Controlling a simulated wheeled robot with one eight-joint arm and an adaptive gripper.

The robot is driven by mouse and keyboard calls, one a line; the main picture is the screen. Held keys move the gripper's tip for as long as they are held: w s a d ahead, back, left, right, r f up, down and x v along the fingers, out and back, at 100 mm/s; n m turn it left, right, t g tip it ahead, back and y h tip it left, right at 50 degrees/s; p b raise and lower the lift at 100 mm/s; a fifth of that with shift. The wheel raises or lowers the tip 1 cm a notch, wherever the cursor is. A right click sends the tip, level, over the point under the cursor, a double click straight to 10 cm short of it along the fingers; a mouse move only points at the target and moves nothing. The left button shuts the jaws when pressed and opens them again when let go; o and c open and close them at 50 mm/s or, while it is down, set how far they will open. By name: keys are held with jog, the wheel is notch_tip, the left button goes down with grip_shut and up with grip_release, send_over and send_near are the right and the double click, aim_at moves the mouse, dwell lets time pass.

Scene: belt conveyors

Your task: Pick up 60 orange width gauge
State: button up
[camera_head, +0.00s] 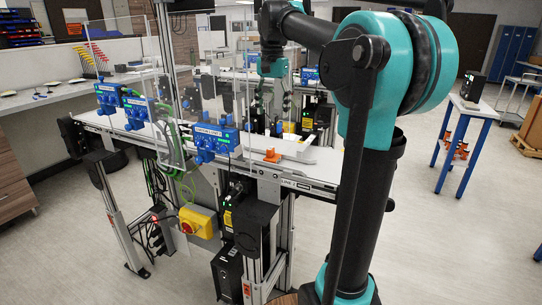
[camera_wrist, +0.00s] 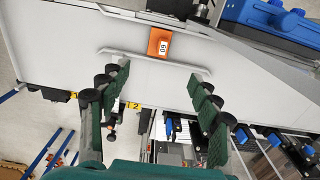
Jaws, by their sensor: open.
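The orange width gauge (camera_wrist: 159,43), with a white label reading 60, lies on the conveyor surface (camera_wrist: 70,50) in the wrist view. It also shows as a small orange piece (camera_head: 272,156) on the belt in the head view. My gripper (camera_wrist: 158,85) is open and empty in the wrist view, its green-padded fingers spread wide. The gauge lies ahead of the fingertips, roughly centred between them and apart from both.
A pale guide bar (camera_wrist: 155,59) lies across the belt between the gauge and my fingers. Blue sensor units (camera_head: 210,140) stand along the conveyor (camera_head: 315,178), left of the gauge. A yellow emergency-stop box (camera_head: 197,222) hangs below.

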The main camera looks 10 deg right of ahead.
aim_at(272, 149)
notch_tip(272, 149, down, 10)
jog(key=shift+f, duration=0.15)
jog(key=shift+s+f, duration=0.2)
jog(key=shift+f, duration=2.6)
jog(key=shift+c, duration=0.3)
jog(key=c, duration=1.3)
jog(key=shift+c, duration=0.2)
jog(key=shift+r, duration=0.15)
